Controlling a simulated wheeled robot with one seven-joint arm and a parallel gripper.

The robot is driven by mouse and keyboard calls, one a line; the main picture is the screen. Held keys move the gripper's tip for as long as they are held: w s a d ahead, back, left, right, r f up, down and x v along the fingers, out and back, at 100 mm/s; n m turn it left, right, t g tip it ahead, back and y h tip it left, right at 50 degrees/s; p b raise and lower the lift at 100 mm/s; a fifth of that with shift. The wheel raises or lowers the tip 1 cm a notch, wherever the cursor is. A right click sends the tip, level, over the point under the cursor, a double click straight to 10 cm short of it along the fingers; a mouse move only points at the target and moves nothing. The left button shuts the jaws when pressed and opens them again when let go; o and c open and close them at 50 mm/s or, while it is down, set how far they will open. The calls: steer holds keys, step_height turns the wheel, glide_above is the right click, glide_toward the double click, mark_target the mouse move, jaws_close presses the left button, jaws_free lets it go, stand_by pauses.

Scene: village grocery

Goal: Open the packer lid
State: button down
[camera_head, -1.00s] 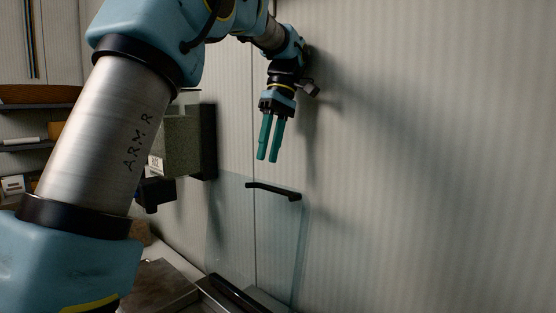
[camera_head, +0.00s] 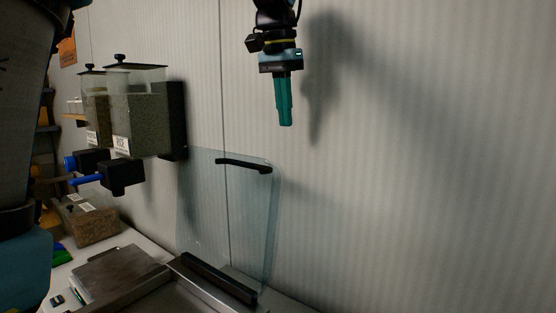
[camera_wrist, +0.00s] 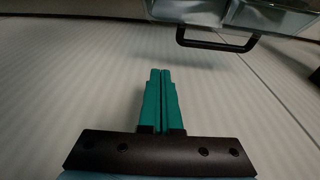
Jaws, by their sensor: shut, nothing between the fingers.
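The packer lid (camera_head: 225,215) is a clear panel that stands upright, leaning near the wall, in the head view. A black handle (camera_head: 244,166) runs along its top edge, and a dark bar (camera_head: 218,278) runs along its bottom edge. The handle also shows at the top of the wrist view (camera_wrist: 217,46). My gripper (camera_head: 286,122) is shut and empty, with its green fingers pointing down. It is above and to the right of the handle, apart from it. In the wrist view the two fingers (camera_wrist: 160,72) lie side by side.
Clear-topped grain dispensers (camera_head: 140,122) hang on the wall at left, with black spouts below. A metal plate (camera_head: 120,272) and a tub of brown goods (camera_head: 92,222) stand on the counter. The pale wall (camera_head: 430,150) at right is bare.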

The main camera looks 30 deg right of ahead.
step_height(320, 180, down, 9)
steer(key=s+a+p, duration=0.1)
steer(key=a+p, duration=0.1)
steer(key=p, duration=0.2)
steer(key=shift+p, duration=0.4)
